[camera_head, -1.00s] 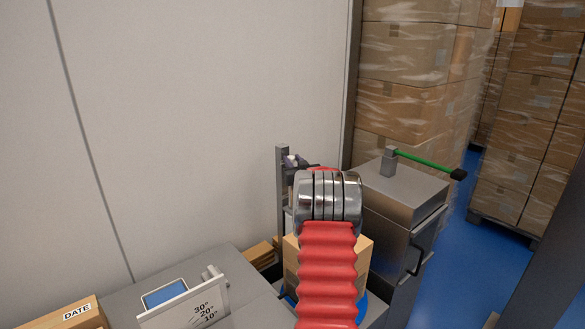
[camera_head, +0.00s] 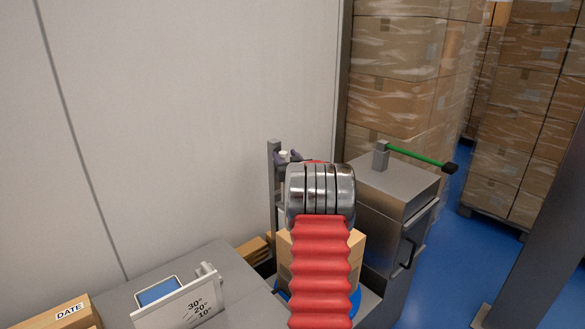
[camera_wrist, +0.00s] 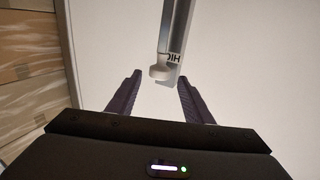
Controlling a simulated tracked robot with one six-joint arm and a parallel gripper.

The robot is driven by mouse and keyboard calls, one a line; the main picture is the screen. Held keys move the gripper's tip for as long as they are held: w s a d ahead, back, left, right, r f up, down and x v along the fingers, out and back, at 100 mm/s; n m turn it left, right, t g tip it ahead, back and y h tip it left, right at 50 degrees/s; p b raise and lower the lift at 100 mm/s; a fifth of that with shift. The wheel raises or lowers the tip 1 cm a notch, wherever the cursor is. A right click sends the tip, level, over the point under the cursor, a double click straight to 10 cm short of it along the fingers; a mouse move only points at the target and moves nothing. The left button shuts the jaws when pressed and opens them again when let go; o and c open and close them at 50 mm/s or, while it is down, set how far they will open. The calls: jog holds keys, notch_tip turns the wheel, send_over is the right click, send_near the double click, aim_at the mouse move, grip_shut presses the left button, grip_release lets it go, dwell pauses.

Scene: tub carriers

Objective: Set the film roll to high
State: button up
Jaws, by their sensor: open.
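A grey upright mast (camera_head: 273,188) stands against the wall behind the stacked cartons. A small white piece (camera_head: 283,155) shows near its top, and I take it for the film roll or its knob. My gripper (camera_wrist: 159,77) is open, with one dark finger on each side of the white piece. I cannot tell whether the piece lies between the fingers or beyond them. In the head view my arm hides much of this area.
Cartons (camera_head: 355,252) stand on a blue turntable (camera_head: 355,300) behind my arm. A metal cabinet (camera_head: 400,190) with a green lever (camera_head: 420,157) is at right. A grey bench with a 30°-20°-10° scale plate (camera_head: 183,308) and a DATE box (camera_head: 60,315) is at lower left.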

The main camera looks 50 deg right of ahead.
jog(key=v, duration=1.2)
jog(key=shift+s+a, duration=0.25)
jog(key=shift+s, duration=0.05)
